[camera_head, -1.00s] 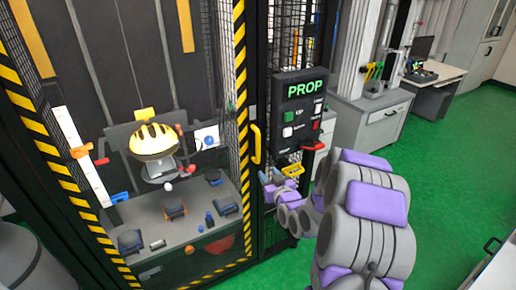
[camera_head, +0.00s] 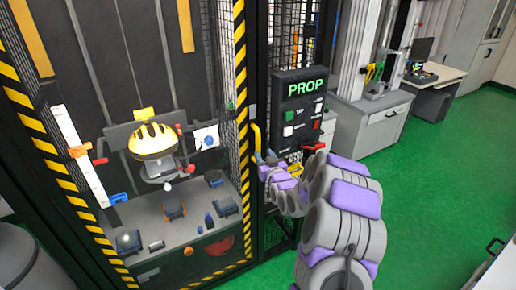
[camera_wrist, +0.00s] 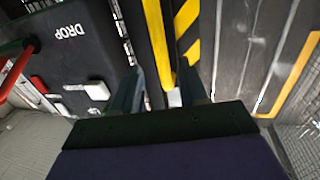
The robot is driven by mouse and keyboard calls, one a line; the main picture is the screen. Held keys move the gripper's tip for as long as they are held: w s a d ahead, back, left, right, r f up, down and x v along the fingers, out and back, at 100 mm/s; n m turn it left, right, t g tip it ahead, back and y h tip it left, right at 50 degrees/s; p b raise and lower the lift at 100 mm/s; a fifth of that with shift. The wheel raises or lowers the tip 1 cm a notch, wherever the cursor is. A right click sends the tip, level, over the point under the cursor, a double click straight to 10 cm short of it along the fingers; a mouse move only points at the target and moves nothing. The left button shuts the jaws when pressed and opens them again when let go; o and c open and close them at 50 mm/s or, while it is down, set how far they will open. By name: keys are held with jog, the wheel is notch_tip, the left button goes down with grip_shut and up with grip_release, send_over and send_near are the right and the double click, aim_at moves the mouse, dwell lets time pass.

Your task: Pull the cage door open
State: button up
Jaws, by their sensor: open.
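The cage door (camera_head: 238,75) has a yellow-and-black striped frame and looks closed. Its upright yellow handle (camera_head: 257,139) is on the right edge. My gripper (camera_head: 265,157) is open, close to the lower end of the handle. In the wrist view the yellow handle (camera_wrist: 158,45) runs down toward the space between the two fingers of my gripper (camera_wrist: 163,82). The fingers are on either side of the handle's near end. I cannot tell whether they touch it.
A black control box (camera_head: 300,105) with buttons and a red lever (camera_head: 314,146) is just right of the handle. Inside the cage a yellow helmet (camera_head: 152,140) sits above a grey base with several small items. Green floor (camera_head: 430,190) is open at right.

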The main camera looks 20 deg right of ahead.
aim_at(259, 148)
jog(key=w, duration=0.4)
jog(key=w+b, duration=0.1)
jog(key=w, duration=0.1)
jog(key=shift+w+d+f, duration=0.1)
jog(key=shift+w+d, duration=0.05)
jog(key=shift+d, duration=0.2)
jog(key=shift+w, duration=0.55)
grip_shut()
